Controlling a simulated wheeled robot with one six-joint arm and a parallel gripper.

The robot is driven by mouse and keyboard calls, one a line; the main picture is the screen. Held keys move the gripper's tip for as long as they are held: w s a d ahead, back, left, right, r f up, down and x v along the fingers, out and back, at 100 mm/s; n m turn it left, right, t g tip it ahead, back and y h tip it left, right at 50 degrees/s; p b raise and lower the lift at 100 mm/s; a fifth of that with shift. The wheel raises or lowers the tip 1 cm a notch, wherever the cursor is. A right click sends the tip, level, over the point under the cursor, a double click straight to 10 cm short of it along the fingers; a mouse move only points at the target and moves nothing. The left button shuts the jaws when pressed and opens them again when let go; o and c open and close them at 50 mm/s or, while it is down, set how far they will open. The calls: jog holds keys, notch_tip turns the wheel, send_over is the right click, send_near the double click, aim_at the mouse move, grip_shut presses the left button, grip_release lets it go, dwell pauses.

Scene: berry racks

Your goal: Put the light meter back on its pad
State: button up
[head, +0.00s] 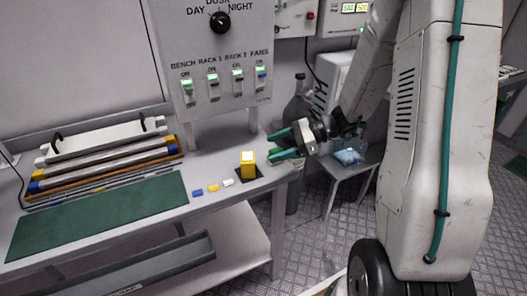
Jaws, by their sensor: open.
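The light meter (248,164) appears to be the small yellow block with a pale, bright face. It stands upright on a dark square pad (258,173) near the right end of the bench. My gripper (272,147) has green fingers, spread apart with nothing between them. It is just right of the meter in the picture, by the bench's right edge, and its fingers point left. A gap shows between the fingers and the meter. The meter's underside and part of the pad are hidden, so I cannot tell how exactly it is seated.
A switch panel (215,65) with a dial rises behind the bench. Small blue, yellow and white pieces (213,188) lie left of the pad. A green mat (100,217) and a rack of bars (105,165) fill the left. A side table (352,165) stands right of the bench.

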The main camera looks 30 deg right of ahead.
jog(key=s+a+r+n+g+h, duration=0.4)
jog(key=s+a+r+n+g, duration=0.3)
jog(key=s+r+n, duration=0.5)
jog(key=s+d+r+n+t+h, duration=0.2)
jog(key=s+n+h, duration=0.6)
jog(key=s, duration=0.6)
jog(key=shift+d+r+n+t+h, duration=0.15)
jog(key=shift+r+n+t+h, duration=0.25)
jog(key=shift+r+n, duration=0.7)
jog(key=shift+f, duration=0.25)
